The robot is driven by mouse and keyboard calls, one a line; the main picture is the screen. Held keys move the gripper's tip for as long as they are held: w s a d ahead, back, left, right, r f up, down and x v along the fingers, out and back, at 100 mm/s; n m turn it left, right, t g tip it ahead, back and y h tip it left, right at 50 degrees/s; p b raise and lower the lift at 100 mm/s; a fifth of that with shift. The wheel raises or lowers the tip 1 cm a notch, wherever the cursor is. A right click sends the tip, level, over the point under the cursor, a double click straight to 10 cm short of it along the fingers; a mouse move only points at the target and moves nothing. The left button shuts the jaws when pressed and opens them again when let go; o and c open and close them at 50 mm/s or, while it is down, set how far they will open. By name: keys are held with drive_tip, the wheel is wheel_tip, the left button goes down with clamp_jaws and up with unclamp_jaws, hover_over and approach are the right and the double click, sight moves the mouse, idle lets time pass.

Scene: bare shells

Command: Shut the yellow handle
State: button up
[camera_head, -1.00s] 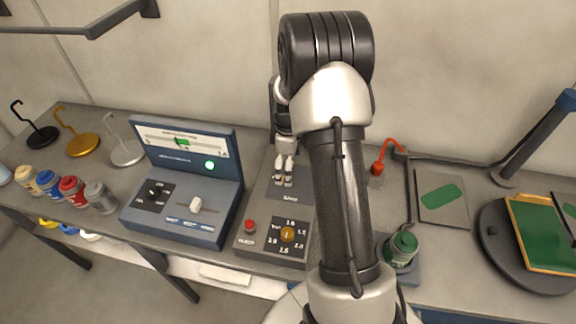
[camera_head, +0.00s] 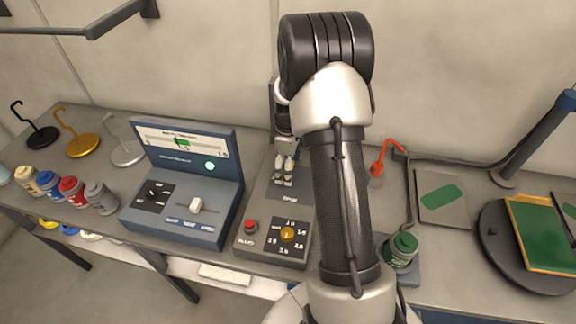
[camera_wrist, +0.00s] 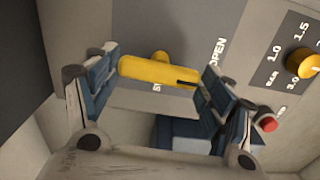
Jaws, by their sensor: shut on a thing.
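The yellow handle (camera_wrist: 158,70) is a short bar on a grey panel, seen in the wrist view. It lies nearly crosswise in the picture, on a yellow pivot. The word OPEN is printed to its right; another label beneath it is partly covered. My gripper (camera_wrist: 160,83) has its blue-padded fingers at the two ends of the bar and is shut on it. The handle cannot be made out there.
A blue-grey console (camera_head: 185,190) is close on the left.

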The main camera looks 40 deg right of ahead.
drive_tip(key=m, duration=0.4)
drive_tip(key=shift+m+p, duration=0.3)
drive_tip(key=shift+p, duration=0.05)
drive_tip(key=m, duration=0.9)
drive_tip(key=shift+p, duration=0.4)
drive_tip(key=shift+m, duration=1.9)
drive_tip(key=o, duration=1.1)
drive_tip(key=shift+c, duration=0.2)
